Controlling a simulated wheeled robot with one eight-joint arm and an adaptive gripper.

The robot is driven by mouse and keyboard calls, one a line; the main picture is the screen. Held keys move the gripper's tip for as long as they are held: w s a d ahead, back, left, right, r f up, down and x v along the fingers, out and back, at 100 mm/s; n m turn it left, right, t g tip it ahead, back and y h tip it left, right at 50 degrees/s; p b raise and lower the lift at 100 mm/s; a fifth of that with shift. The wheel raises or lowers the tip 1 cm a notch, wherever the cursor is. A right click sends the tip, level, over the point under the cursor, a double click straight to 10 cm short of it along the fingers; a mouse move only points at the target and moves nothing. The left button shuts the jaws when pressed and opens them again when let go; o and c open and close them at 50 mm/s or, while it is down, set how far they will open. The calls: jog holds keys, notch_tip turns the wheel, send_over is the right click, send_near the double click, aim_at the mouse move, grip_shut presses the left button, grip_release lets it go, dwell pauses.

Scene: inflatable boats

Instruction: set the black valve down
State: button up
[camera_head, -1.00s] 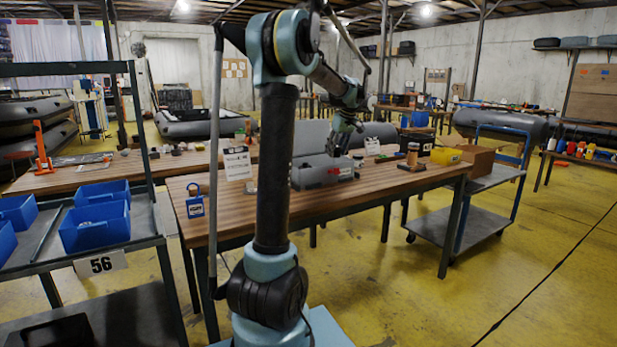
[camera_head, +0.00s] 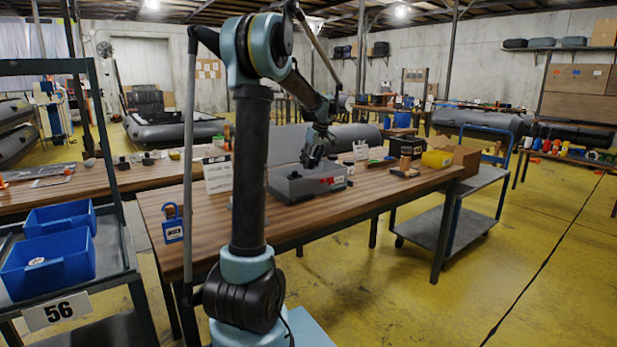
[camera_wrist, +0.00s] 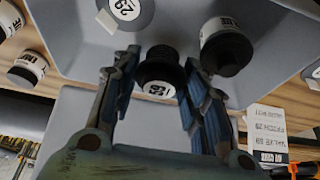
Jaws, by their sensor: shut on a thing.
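My gripper (camera_wrist: 158,88) is shut on a black valve (camera_wrist: 158,66) with a white round label, held between its two fingers in the wrist view. In the head view my gripper (camera_head: 313,158) is over the open grey case (camera_head: 318,187) on the wooden table; the valve is too small to make out there. In the wrist view the grey case (camera_wrist: 75,115) lies under the fingers. Another black valve (camera_wrist: 226,46) with a white band is close to the right finger. A round label reading 29 (camera_wrist: 122,8) shows at the top. I cannot tell whether the held valve touches the case.
More white-labelled black items (camera_wrist: 28,68) lie on the wood at left in the wrist view. A printed card (camera_wrist: 266,135) lies at right. The table's front left is mostly clear.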

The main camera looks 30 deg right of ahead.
jog(key=shift+f, duration=2.6)
jog(key=shift+f, duration=0.6)
jog(key=o, duration=0.8)
jog(key=shift+r, duration=0.5)
jog(key=v, duration=1.2)
jog(key=shift+r, duration=0.15)
